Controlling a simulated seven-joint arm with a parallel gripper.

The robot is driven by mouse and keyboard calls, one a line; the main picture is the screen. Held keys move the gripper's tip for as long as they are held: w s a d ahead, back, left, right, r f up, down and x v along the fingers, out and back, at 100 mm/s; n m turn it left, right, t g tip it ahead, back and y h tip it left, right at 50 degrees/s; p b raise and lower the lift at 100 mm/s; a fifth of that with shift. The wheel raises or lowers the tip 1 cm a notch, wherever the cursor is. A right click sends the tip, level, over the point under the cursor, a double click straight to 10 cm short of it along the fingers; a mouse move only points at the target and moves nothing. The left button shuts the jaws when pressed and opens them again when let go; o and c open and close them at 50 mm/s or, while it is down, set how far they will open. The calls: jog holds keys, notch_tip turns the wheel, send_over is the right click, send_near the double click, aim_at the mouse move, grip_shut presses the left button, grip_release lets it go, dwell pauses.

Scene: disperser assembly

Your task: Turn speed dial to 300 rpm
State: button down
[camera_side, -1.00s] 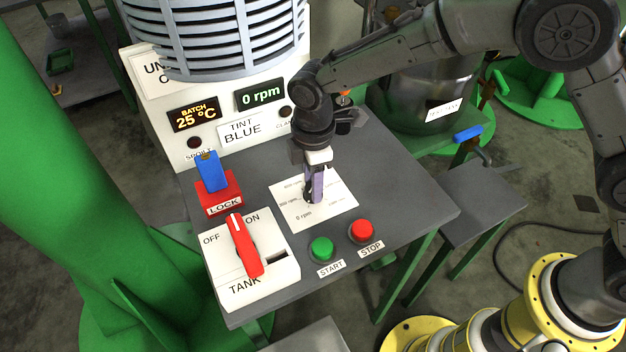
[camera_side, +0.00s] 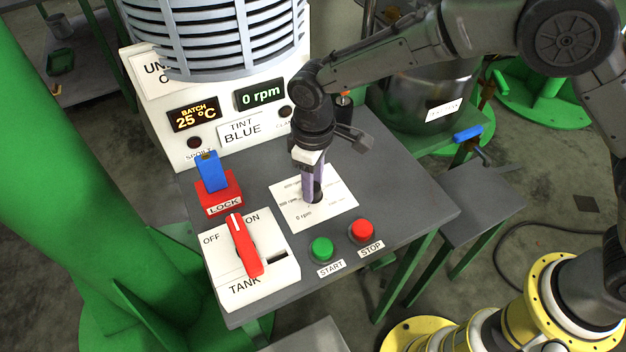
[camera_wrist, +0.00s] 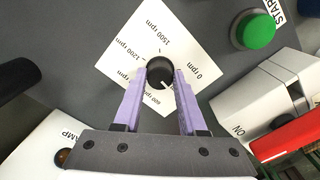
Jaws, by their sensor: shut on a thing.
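The speed dial (camera_wrist: 158,66) is a small black round knob on a white scale card (camera_wrist: 116,50). In the wrist view a short white pointer mark on the knob faces the lower right, between the 600 rpm and 0 rpm labels; a label there may be hidden by a finger. My gripper (camera_wrist: 160,74) has its two purple fingers on opposite sides of the knob and is shut on it. In the side view my gripper (camera_side: 314,198) points down over the card (camera_side: 338,209) and mostly hides the knob. The speed display (camera_side: 261,94) reads 0 rpm.
The green START button (camera_side: 321,248) and red STOP button (camera_side: 362,230) stand in front of the card. The red TANK switch (camera_side: 246,248) and the LOCK block (camera_side: 219,199) with a blue lever are to the left. The panel right of the card is clear.

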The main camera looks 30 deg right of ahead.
jog(key=shift+r+m, duration=0.1)
jog(key=shift+m, duration=0.2)
jog(key=shift+c, duration=2.3)
grip_release()
notch_tip(320, 180, up, 14)
